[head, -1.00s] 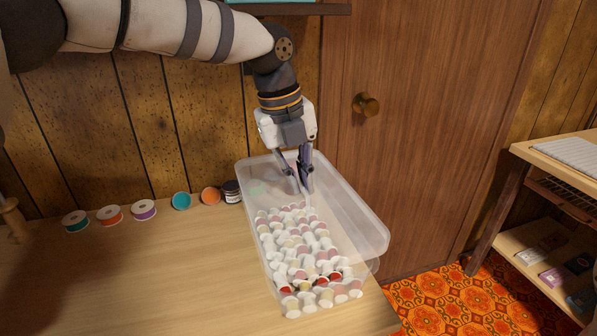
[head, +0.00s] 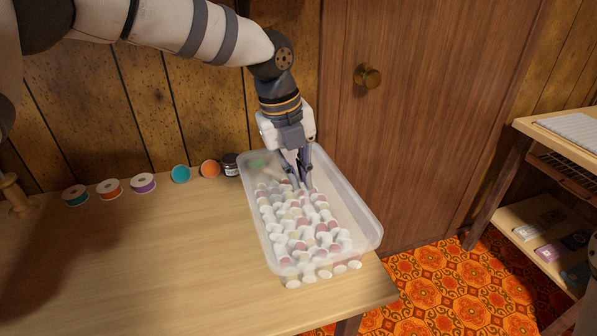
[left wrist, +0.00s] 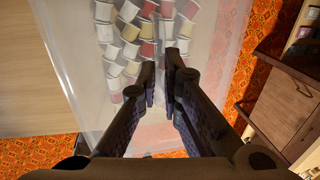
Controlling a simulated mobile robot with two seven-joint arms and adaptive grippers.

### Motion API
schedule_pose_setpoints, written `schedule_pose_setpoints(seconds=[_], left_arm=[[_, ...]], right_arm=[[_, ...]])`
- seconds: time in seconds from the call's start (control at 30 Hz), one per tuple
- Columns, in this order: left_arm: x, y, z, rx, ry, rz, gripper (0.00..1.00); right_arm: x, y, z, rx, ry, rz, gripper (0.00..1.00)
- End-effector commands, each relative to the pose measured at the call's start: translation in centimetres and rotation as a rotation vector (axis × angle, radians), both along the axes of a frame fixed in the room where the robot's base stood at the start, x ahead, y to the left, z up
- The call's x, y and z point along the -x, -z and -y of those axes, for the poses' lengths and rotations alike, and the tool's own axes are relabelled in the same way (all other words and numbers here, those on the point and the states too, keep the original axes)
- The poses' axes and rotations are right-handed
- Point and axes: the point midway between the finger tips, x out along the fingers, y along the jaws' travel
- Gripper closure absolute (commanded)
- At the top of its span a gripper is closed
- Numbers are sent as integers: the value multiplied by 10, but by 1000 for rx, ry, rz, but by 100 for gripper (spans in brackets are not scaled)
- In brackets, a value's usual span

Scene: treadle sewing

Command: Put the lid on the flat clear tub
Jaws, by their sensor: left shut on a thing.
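The lid (head: 366,218) is a translucent, whitish, rectangular sheet with a raised rim. My left gripper (head: 303,172) is shut on it near its far end. The flat clear tub (head: 322,274), at the table's right end, is full of white, red and cream thread spools. The lid lies over most of it, roughly lined up. A front row of spools shows below the lid's near edge; whether lid and tub touch is unclear. In the left wrist view the gripper (left wrist: 161,78) pinches the lid (left wrist: 75,35), with spools visible through it. My right gripper is not in view.
Several thread spools (head: 109,187) and a dark jar (head: 230,165) line the table's back, left of the tub. The table (head: 170,260) is clear in front of them. A brown door (head: 420,130) stands behind. A shelf unit (head: 540,230) stands at right.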

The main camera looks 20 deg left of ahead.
Motion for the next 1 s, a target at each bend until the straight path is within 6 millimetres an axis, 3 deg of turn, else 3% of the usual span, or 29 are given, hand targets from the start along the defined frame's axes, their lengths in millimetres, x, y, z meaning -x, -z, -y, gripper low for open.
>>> schedule_pose_setpoints(seconds=[0.03, 0.1, 0.47, 0.8, 1.0], left_arm=[[0, 0, 0, 0, 0, 0, 86], [0, 0, 0, 0, 0, 0, 71], [0, -6, -1, -1, 0, 1, 70], [9, -89, -14, 2, -2, 5, 70], [13, -116, -18, 0, 0, 1, 70]], right_arm=[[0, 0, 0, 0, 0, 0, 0], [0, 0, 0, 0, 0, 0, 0], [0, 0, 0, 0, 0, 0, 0], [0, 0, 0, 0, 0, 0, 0], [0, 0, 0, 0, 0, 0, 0]])
